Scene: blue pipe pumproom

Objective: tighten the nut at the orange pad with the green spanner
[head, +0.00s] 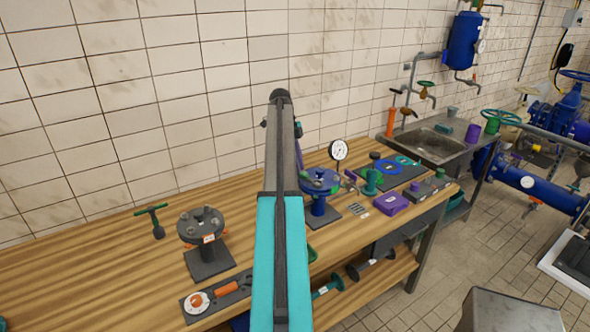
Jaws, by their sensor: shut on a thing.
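My arm rises through the middle of the head view and covers part of the bench; my gripper does not show clearly. A grey bolted flange (201,222) stands on a dark base at the left, with a small orange-and-white tag (209,239) on its front. A blue bolted flange (322,181) stands just right of my arm, partly hidden by it. I cannot make out which nut has the orange pad. I cannot pick out the green spanner; a small green piece (311,254) shows beside my arm at the bench's front edge, too little to name.
The wooden bench (80,270) runs along a tiled wall. A green T-handled tool (152,211) and a dark tray (238,294) with an orange-handled tool lie at the left. A gauge (338,150), a purple box (390,203) and a sink (432,144) are at the right.

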